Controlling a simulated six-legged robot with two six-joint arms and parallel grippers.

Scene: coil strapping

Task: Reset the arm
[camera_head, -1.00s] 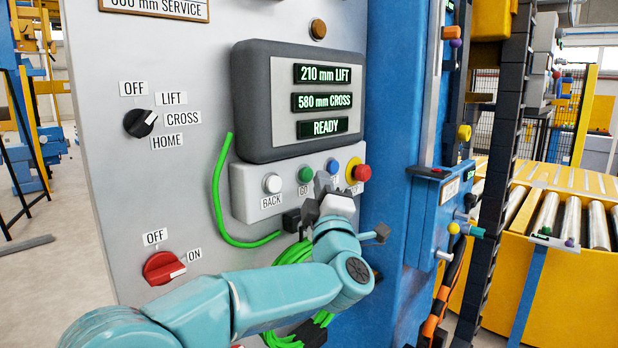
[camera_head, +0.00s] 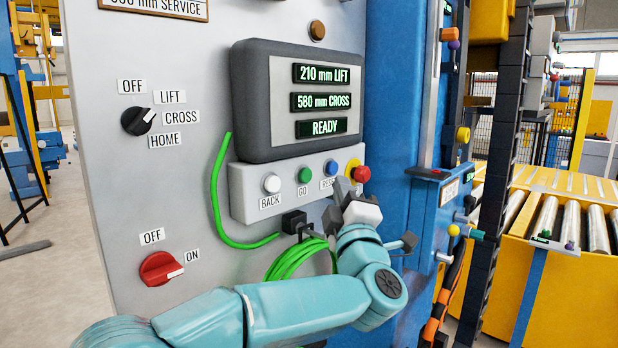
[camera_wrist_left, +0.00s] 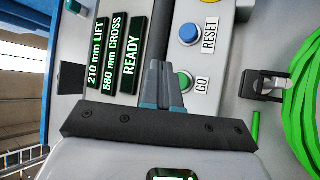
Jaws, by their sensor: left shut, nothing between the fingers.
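A grey button box (camera_head: 240,190) under the display carries a blue RESET button (camera_head: 331,168), a green GO button (camera_head: 304,175), a white BACK button (camera_head: 271,183) and a red button (camera_head: 361,173) on a yellow ring. My left gripper (camera_head: 340,191) is shut and empty, just below the blue and red buttons, and hides part of the RESET label. In the left wrist view the shut fingertips (camera_wrist_left: 160,66) point at the panel. The blue button (camera_wrist_left: 189,34) shows clear beside them; the green button (camera_wrist_left: 184,82) is partly covered by the fingers. I see no contact. My right gripper is out of view.
The display (camera_head: 322,100) reads 210 mm LIFT, 580 mm CROSS, READY. A black selector (camera_head: 138,121) points about toward CROSS. A red switch (camera_head: 160,269) points to ON. A coiled green cable (camera_head: 295,262) hangs below the box, close to my gripper.

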